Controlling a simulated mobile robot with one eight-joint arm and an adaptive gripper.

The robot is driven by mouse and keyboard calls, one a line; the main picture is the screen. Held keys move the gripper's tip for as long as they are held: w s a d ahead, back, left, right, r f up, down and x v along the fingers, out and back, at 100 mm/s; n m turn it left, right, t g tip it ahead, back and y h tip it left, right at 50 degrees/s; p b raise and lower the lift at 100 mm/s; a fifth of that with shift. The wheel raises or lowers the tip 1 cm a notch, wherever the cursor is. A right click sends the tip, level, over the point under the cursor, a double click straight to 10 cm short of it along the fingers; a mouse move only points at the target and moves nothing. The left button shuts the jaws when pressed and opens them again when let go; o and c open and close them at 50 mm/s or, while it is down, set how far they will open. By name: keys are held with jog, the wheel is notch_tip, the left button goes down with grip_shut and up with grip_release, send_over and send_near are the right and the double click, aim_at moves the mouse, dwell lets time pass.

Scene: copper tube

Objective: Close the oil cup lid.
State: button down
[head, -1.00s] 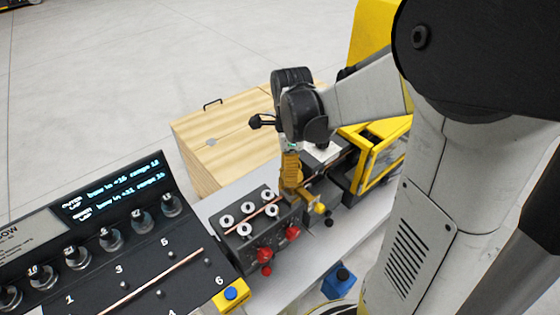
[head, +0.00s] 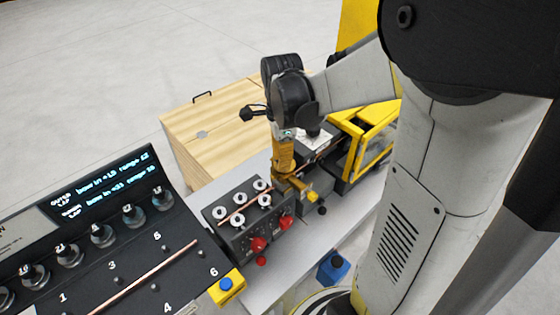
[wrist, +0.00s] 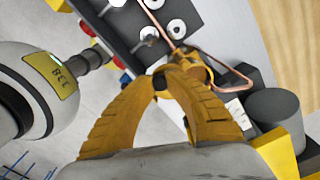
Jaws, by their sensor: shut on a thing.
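My gripper (head: 284,176) has orange-yellow fingers and points down at the right end of the small black tube machine. In the wrist view my gripper's fingertips (wrist: 176,73) come together around a small brass-coloured part (wrist: 192,66) beside a bent copper tube (wrist: 236,77). The fingers are shut on this part and hide much of it. I cannot tell the oil cup from its lid here, nor whether the lid is open or closed.
The black machine (head: 226,240) carries white rollers and red knobs. A yellow-handled part (head: 312,196) sticks out just right of my gripper. A control panel (head: 95,215) stands front left, a wooden cabinet (head: 205,130) behind, and a yellow-framed machine (head: 365,135) to the right.

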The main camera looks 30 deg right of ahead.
jog(key=n, duration=0.1)
jog(key=d+n+b, duration=0.1)
jog(key=n, duration=0.1)
jog(key=shift+w+d+f, duration=0.1)
jog(key=shift+f, duration=0.05)
jog(key=n, duration=0.1)
jog(key=n+b, duration=0.1)
jog(key=d+n, duration=0.1)
jog(key=n, duration=0.1)
jog(key=shift+w+b, duration=0.3)
jog(key=shift+b, duration=0.05)
jog(key=n, duration=0.1)
jog(key=w+d+n+b, duration=0.1)
jog(key=n, duration=0.1)
jog(key=shift+n, duration=0.3)
jog(key=shift+w+d+n+b, duration=0.15)
jog(key=shift+w+n+b, duration=0.15)
jog(key=shift+n, duration=0.65)
jog(key=shift+w+d+n+b, duration=0.1)
jog(key=shift+w+n+b, duration=0.15)
jog(key=shift+n, duration=0.7)
jog(key=c, duration=1.3)
grip_release()
jog(key=shift+r, duration=0.25)
